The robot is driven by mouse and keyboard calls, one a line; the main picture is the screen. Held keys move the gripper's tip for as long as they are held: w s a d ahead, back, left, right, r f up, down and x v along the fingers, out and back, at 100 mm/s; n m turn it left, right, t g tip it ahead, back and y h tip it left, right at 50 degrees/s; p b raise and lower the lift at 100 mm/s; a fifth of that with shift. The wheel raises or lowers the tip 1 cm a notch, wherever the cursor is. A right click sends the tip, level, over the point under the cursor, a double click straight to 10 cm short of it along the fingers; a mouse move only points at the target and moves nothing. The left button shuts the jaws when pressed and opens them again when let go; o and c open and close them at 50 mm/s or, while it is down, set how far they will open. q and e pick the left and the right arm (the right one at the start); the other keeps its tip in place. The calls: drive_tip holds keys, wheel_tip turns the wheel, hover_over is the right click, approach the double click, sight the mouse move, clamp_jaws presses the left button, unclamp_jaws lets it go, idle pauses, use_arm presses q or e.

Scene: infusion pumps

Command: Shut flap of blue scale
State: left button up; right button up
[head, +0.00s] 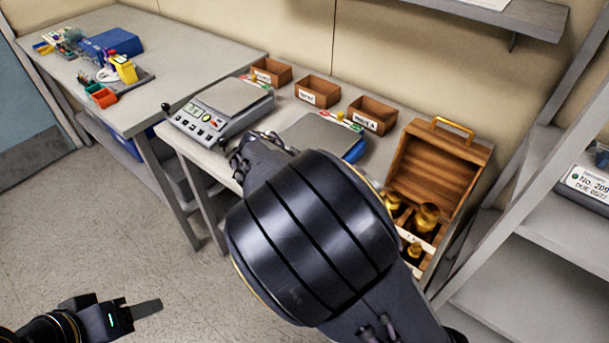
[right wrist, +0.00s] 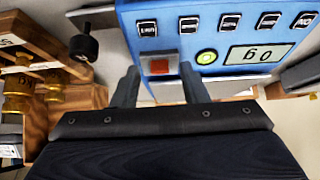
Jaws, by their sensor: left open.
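The blue scale (head: 356,151) stands on the bench in the head view, its metal pan showing and its front hidden behind my right arm. In the right wrist view its blue front panel (right wrist: 230,39) fills the top, with a row of buttons, a lit green button and a display. A red square in a pale frame (right wrist: 160,66) is at its lower left. I cannot make out the flap's position. My right gripper (right wrist: 160,84) has its fingers apart, one on each side below the red square, with nothing seen between them. My left gripper (head: 136,309) is open, low over the floor, far from the scale.
A grey scale (head: 215,110) stands left of the blue one. Small wooden bins (head: 318,91) line the back. An open wooden box (head: 436,165) with brass weights is at the right, close to my right arm. A black knob (right wrist: 84,47) shows beside the panel.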

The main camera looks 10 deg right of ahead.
drive_tip(key=v, duration=0.7)
drive_tip(key=shift+a+r, duration=0.2)
drive_tip(key=shift+r, duration=0.15)
drive_tip(key=shift+s, duration=0.15)
